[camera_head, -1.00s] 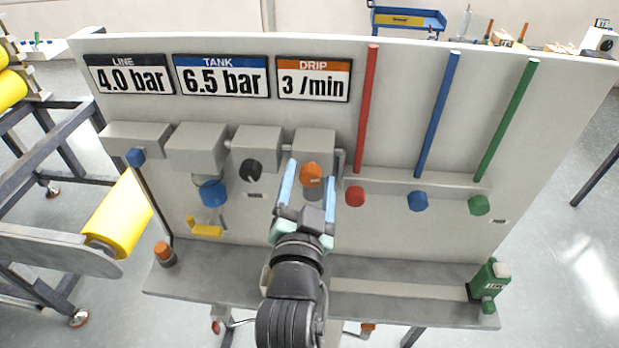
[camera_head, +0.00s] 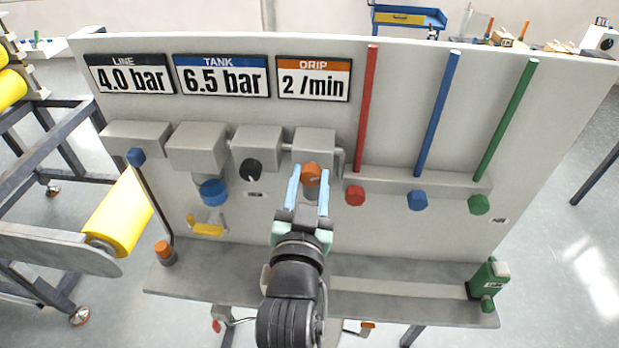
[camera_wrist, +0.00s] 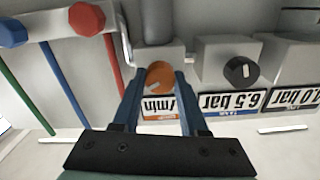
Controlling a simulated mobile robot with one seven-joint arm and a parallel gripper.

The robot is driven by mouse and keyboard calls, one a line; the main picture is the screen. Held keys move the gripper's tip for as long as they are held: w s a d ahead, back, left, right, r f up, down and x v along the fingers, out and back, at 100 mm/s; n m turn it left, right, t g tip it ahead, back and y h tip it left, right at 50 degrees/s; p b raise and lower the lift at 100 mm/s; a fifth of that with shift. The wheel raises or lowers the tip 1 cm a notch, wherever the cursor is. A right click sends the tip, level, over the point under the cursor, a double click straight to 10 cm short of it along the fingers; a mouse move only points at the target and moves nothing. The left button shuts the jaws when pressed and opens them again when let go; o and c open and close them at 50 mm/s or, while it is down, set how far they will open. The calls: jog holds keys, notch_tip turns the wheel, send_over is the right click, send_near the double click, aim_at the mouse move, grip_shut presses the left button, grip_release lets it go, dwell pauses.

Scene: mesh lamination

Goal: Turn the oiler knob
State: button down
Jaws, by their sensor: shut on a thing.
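The oiler knob is the orange knob (camera_head: 311,174) on the front of a grey box under the DRIP display (camera_head: 313,79), which reads 2 /min. My gripper (camera_head: 309,180) has its two blue fingers on either side of this knob and is shut on it. In the wrist view the orange knob (camera_wrist: 160,76) sits between the blue fingertips, with a pale mark on its face. My gripper there (camera_wrist: 160,82) comes in from the bottom of the picture. In the head view the fingers hide part of the knob's sides.
A black knob (camera_head: 247,169) and a blue knob (camera_head: 213,192) are to the left. Red (camera_head: 355,195), blue (camera_head: 417,200) and green (camera_head: 479,204) knobs are to the right. A yellow lever (camera_head: 207,229) and an orange-topped part (camera_head: 164,252) are lower left. A green bottle-like part (camera_head: 488,284) stands at the shelf's right end.

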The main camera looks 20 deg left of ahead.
jog(key=shift+n, duration=1)
jog(key=shift+c, duration=2.2)
grip_release()
jog(key=shift+s, duration=0.1)
jog(key=b+v, duration=0.4)
jog(key=v, duration=0.8)
jog(key=shift+s, duration=0.4)
jog(key=shift+d+r, duration=0.1)
jog(key=shift+d, duration=0.05)
